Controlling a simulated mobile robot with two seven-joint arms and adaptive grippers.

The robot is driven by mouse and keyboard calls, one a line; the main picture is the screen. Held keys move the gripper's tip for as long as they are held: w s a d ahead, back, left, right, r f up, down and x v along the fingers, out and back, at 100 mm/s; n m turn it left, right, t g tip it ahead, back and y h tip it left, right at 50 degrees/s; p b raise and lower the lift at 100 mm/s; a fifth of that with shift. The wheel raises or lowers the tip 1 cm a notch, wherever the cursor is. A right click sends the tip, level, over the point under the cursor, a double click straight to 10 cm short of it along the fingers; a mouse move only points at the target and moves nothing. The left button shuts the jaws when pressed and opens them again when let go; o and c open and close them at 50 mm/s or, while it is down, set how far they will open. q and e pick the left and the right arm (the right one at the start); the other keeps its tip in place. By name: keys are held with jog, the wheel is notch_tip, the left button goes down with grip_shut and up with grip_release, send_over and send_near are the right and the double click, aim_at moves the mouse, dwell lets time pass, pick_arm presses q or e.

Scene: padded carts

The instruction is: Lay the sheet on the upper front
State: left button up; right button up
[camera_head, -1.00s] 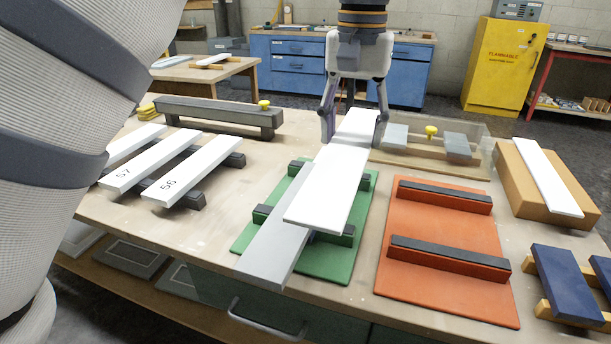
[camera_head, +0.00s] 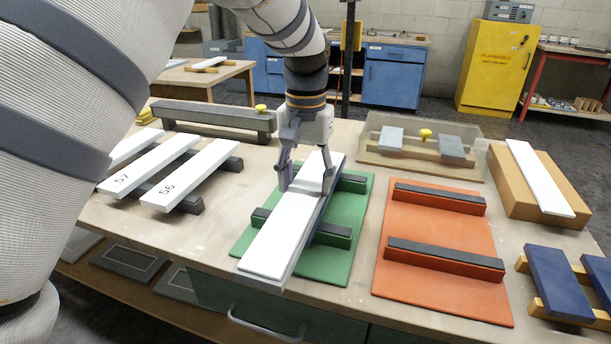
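The white sheet (camera_head: 280,235) lies lengthwise over the grey board (camera_head: 312,232), nearly lined up with it, so only a strip of the board shows along its right side. The board rests across the two dark-topped pads of the green base (camera_head: 344,210). My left gripper (camera_head: 307,187) points down at the sheet's middle to far part. Its two fingers are at the sheet's opposite long edges and look closed on it. My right gripper is not in view.
An orange base (camera_head: 438,222) with two empty dark-topped rails is to the right. White boards marked 57 (camera_head: 150,168) and 56 (camera_head: 192,174) lie on dark supports at left. A grey beam (camera_head: 212,117) and a clear-walled tray (camera_head: 420,163) stand behind.

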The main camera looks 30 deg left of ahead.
aim_at(306, 188)
pick_arm(q)
jog(key=shift+o, duration=1.4)
notch_tip(306, 188, up, 12)
jog(key=shift+r, duration=0.2)
